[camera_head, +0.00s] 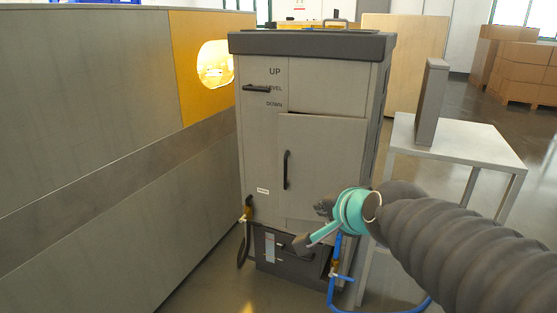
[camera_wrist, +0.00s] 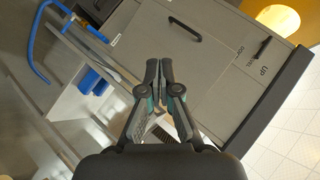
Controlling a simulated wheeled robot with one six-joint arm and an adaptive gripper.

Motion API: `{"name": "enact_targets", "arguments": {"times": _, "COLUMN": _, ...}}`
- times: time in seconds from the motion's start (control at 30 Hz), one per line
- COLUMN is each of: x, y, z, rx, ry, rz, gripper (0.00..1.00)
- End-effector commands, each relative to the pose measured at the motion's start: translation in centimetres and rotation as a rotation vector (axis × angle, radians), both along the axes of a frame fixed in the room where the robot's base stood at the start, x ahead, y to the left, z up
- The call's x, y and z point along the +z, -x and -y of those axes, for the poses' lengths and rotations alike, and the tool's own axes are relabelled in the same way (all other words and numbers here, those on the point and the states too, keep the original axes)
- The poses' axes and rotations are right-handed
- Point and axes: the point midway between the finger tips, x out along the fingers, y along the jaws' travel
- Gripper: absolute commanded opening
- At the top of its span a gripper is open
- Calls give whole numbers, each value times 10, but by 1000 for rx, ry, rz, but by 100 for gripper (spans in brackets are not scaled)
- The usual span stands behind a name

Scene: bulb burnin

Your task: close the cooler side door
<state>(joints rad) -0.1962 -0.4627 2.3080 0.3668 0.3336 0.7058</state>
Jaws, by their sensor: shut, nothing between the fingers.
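The cooler (camera_head: 258,150) is a tall grey cabinet with a dark top, in the middle of the head view. A grey door panel (camera_head: 325,150) with a black upright handle (camera_head: 286,170) is on its face; a dark line runs along the panel's top edge, and I cannot tell whether it stands ajar. My gripper (camera_head: 303,243) is in front of the cooler's lower part, below the handle, and hides some of it. In the wrist view my gripper (camera_wrist: 159,72) is shut and empty, with the tilted grey panel (camera_wrist: 155,45) and its handle (camera_wrist: 185,28) beyond it.
A long grey wall (camera_head: 90,130) with a glowing yellow window (camera_head: 214,63) runs on the left. A pale table (camera_head: 465,145) with an upright grey slab (camera_head: 431,100) stands at right. A blue hose (camera_head: 335,290) and brass valve (camera_head: 246,213) are low by the cooler.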

Motion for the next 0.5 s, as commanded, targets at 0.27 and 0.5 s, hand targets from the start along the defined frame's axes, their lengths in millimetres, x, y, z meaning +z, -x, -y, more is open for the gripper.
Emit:
{"name": "enact_targets", "arguments": {"times": 0.27, "x": 12, "y": -114, "z": -75, "rx": -398, "ry": -851, "rz": 79, "gripper": 0}}
{"name": "enact_targets", "arguments": {"times": 0.5, "x": -7, "y": -172, "z": -114, "rx": -700, "ry": -1556, "rz": 108, "gripper": 0}}
